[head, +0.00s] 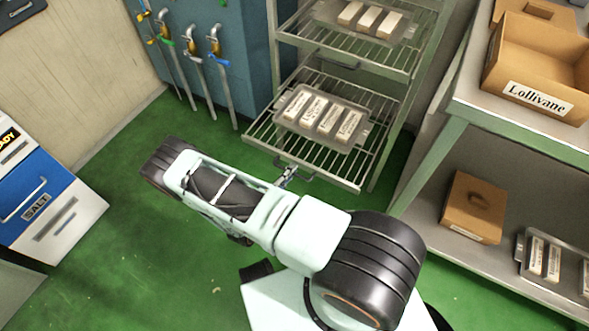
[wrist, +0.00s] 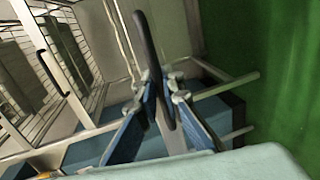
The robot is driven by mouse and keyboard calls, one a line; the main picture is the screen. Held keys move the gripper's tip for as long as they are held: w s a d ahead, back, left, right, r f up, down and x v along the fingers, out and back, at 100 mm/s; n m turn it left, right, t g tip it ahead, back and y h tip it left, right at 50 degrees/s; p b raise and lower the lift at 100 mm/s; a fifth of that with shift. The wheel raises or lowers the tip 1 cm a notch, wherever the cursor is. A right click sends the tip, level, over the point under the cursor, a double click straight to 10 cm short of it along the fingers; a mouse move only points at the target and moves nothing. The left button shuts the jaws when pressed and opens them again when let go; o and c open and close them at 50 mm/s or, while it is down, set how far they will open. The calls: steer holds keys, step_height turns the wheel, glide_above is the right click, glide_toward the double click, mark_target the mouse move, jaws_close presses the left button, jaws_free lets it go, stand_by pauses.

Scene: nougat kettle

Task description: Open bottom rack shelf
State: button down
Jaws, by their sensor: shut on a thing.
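The bottom rack shelf (head: 262,131) is a wire shelf that sticks out of the metal rack toward me, over the green floor. A metal tray (head: 296,100) with several labelled pale bars lies on it. My gripper (head: 287,177) is at the shelf's front edge, at its dark handle (head: 312,176). In the wrist view my gripper (wrist: 162,84) has its blue-padded fingers closed on either side of the dark handle (wrist: 149,45). My arm crosses below the shelf in the head view.
An upper wire shelf (head: 400,62) holds another tray (head: 370,20) of bars. At right, a metal table (head: 520,135) bears a cardboard box (head: 540,62), with a brown box (head: 474,207) on its lower level. Hoses hang on the blue cabinet (head: 235,50). Green floor is clear at left.

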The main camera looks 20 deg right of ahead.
steer(key=c, duration=2.3)
jaws_free()
steer(key=shift+c, duration=0.2)
steer(key=v, duration=1.2)
steer(key=shift+w, duration=0.1)
